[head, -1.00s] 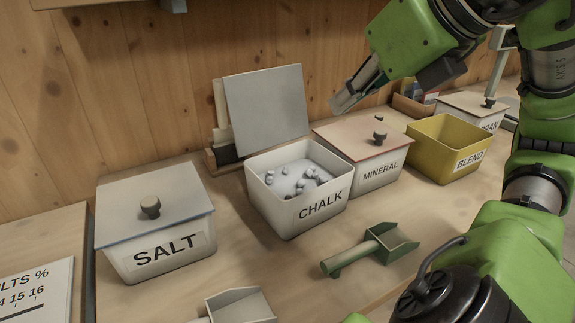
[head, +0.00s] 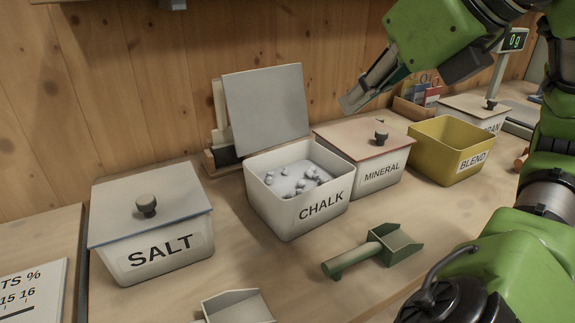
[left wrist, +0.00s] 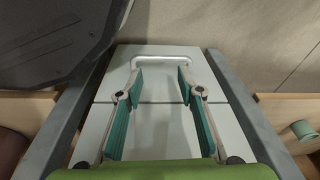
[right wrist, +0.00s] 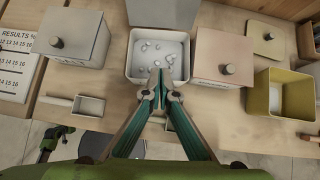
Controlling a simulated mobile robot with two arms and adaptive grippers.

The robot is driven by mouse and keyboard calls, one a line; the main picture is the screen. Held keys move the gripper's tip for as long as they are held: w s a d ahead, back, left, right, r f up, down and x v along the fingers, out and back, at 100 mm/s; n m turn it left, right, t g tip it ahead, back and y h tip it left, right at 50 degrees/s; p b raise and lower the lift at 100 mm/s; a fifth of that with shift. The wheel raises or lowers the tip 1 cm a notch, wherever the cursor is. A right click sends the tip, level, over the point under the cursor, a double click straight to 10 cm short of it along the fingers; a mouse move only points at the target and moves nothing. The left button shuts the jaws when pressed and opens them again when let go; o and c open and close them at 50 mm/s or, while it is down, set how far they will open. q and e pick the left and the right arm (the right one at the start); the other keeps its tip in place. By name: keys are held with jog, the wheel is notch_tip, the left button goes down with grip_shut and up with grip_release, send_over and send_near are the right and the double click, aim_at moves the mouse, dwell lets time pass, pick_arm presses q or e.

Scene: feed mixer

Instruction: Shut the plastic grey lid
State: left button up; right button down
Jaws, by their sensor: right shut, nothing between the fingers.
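The grey lid (head: 267,110) stands open and upright behind the white CHALK bin (head: 322,212). The bin holds white powder with several lumps. In the right wrist view the lid (right wrist: 162,12) shows at the top edge, behind the bin (right wrist: 132,70). My right gripper (head: 350,104) is shut and empty, to the right of the lid and above the back of the MINERAL bin, apart from both. Its closed tips (right wrist: 158,85) overlap the bin's front edge in the right wrist view. My left gripper (left wrist: 159,80) is open and empty; it is outside the head view.
The lidded SALT bin (head: 160,258) is at left. The lidded MINERAL bin (head: 382,176) and open yellow BLEND bin (head: 428,160) are at right. A green scoop (head: 350,258) and a pale scoop (head: 238,307) lie in front. A wooden wall (head: 120,100) rises behind.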

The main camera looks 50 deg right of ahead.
dwell(0.4)
